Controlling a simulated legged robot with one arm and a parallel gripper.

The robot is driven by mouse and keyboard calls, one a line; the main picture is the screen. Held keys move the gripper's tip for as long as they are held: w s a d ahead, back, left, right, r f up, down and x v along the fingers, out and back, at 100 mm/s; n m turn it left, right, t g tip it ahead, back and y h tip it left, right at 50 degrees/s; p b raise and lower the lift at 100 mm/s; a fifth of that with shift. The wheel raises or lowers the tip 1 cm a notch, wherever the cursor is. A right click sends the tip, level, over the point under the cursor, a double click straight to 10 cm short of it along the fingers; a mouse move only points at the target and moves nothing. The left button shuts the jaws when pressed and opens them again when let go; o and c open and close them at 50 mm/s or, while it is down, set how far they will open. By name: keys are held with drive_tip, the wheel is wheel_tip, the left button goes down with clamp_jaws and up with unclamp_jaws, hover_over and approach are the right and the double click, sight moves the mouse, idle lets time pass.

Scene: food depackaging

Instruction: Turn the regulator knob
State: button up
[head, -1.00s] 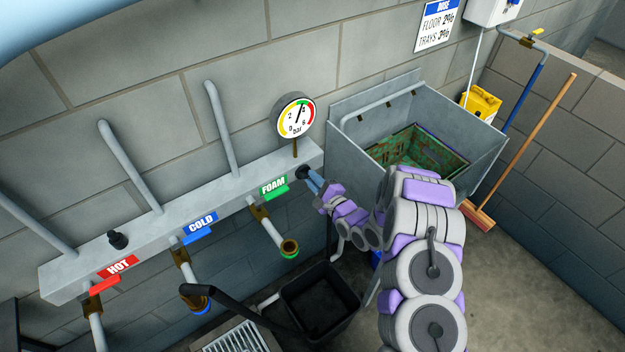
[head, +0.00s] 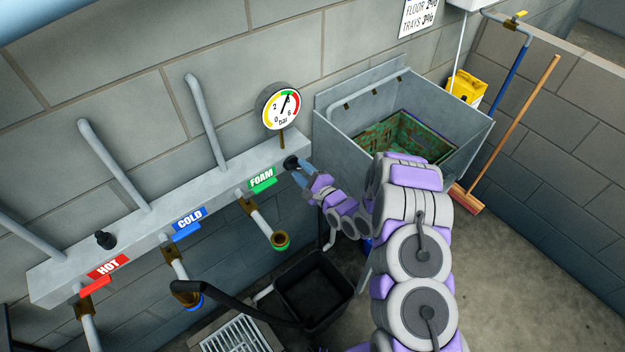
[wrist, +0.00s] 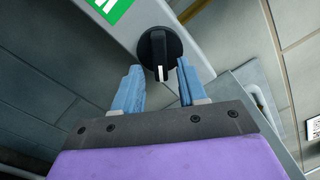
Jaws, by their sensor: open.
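The regulator knob (wrist: 160,47) is black and round with a white pointer line. It sits on the right end of the grey manifold, just right of the green FOAM label (head: 262,179). In the head view the knob (head: 291,163) is partly covered by my gripper (head: 297,171). In the wrist view my gripper (wrist: 158,85) is open, its two blue fingertips spread at the lower edge of the knob, with the pointer between them. Whether the fingers touch the knob cannot be told. The pressure gauge (head: 281,106) above has its needle tilted up and right, near the green band.
A grey sink (head: 335,150) holding a green-brown crate (head: 415,130) stands right of the manifold. Red HOT (head: 107,266) and blue COLD (head: 190,219) valves lie to the left. A black bin (head: 313,292) is below. A broom (head: 515,125) leans at the right.

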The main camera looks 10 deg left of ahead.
drive_tip(key=p+v, duration=0.1)
drive_tip(key=v, duration=1.6)
drive_tip(key=shift+o, duration=0.3)
drive_tip(key=shift+d, duration=0.1)
drive_tip(key=shift+o, duration=0.8)
drive_tip(key=shift+n, duration=0.3)
drive_tip(key=o, duration=0.4)
drive_tip(key=w+a+n+g, duration=0.1)
drive_tip(key=n, duration=0.2)
drive_tip(key=w+a+n+g, duration=0.1)
drive_tip(key=a+n, duration=0.1)
drive_tip(key=n, duration=0.1)
drive_tip(key=w+a+r+n+g, duration=0.1)
drive_tip(key=n, duration=0.1)
drive_tip(key=shift+w+a+n+y+b, duration=0.2)
drive_tip(key=shift+a+n+y+b, duration=0.1)
drive_tip(key=shift+n, duration=0.1)
drive_tip(key=shift+o, duration=0.6)
drive_tip(key=w+a+r+n+g+h, duration=0.1)
drive_tip(key=w+a+r+n+g, duration=0.1)
drive_tip(key=n, duration=0.7)
drive_tip(key=w+a+b, duration=0.1)
drive_tip(key=w, duration=0.1)
drive_tip(key=shift+w+a+r+n, duration=0.3)
drive_tip(key=shift+w, duration=0.05)
drive_tip(key=b+x, duration=0.1)
drive_tip(key=x, duration=0.6)
drive_tip(key=shift+w+a+f, duration=0.1)
drive_tip(key=shift+w+f, duration=0.05)
drive_tip(key=shift+f, duration=0.05)
